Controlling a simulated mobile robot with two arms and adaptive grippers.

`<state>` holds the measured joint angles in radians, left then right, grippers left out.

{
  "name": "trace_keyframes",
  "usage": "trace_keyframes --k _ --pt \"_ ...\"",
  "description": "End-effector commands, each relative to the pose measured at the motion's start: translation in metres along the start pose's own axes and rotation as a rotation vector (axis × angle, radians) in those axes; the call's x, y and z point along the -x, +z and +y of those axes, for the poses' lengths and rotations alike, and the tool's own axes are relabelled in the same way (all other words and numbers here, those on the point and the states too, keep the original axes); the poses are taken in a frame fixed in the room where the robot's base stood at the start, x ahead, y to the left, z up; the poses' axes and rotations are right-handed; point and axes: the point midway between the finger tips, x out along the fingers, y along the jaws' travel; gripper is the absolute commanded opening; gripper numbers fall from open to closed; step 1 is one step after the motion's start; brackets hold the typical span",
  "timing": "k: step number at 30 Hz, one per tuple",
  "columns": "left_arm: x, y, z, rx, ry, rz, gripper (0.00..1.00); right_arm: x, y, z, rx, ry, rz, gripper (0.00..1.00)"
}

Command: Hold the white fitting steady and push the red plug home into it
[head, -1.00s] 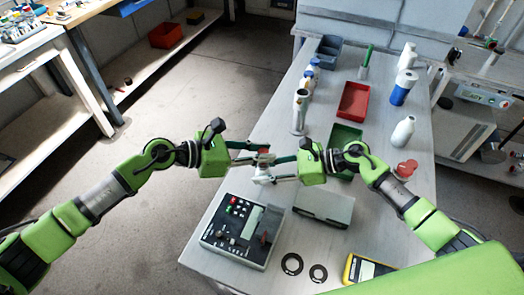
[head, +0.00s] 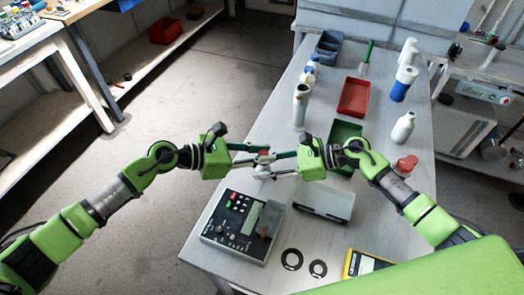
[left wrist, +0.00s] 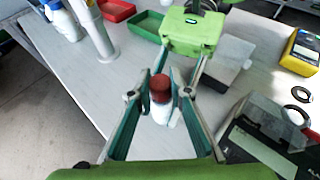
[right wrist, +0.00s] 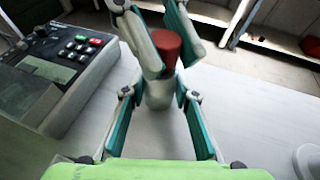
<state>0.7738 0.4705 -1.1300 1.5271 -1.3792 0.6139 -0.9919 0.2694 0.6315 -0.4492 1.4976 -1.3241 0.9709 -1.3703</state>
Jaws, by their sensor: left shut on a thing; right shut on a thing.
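The red plug (left wrist: 160,86) sits on top of the white fitting (left wrist: 161,112) in the left wrist view, in line with it. Both also show in the right wrist view, the red plug (right wrist: 166,46) above the white fitting (right wrist: 159,94). My left gripper (head: 262,153) is shut on the red plug. My right gripper (right wrist: 158,96) is shut on the white fitting, just below the left fingers. The pair is held above the bench. The fingers partly hide the joint, so I cannot tell how deep the plug sits.
Below the grippers, a control box (head: 238,228) and a grey case (head: 324,204) stand on the bench (head: 222,200). Black rings (head: 291,259) and a yellow meter (head: 358,265) lie near the front. Red (head: 354,97) and green (head: 345,130) trays and several bottles stand farther back.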

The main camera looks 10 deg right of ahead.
Motion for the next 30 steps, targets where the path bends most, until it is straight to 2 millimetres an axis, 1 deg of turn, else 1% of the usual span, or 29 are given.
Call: trace_keyframes --k 9,10,11,12,23,26,30 --pt "-0.003 -0.007 0.0 0.001 0.0 -0.001 0.1 0.0 0.0 0.0 0.0 0.0 0.0 0.06" --pt "-0.003 -0.006 0.0 0.0 0.0 -0.001 0.26 0.0 0.0 0.0 0.0 0.0 0.0 0.06" --pt "-0.003 -0.006 0.0 0.0 0.0 -0.001 0.34 0.0 0.0 0.0 0.0 0.0 0.0 0.06" --pt "-0.003 -0.006 0.0 0.0 0.0 -0.001 0.38 0.0 0.0 0.0 0.0 0.0 0.0 0.06" --pt "0.0 -0.007 0.0 0.0 0.001 0.0 0.38 0.0 0.0 0.0 0.0 0.0 -0.001 0.06" --pt "0.009 -0.007 0.001 0.001 0.002 0.0 0.38 0.0 0.0 0.0 0.0 0.0 0.0 0.06" --pt "0.036 -0.008 0.001 0.0 0.003 0.002 0.38 0.0 0.0 0.0 0.0 0.0 0.0 0.06"
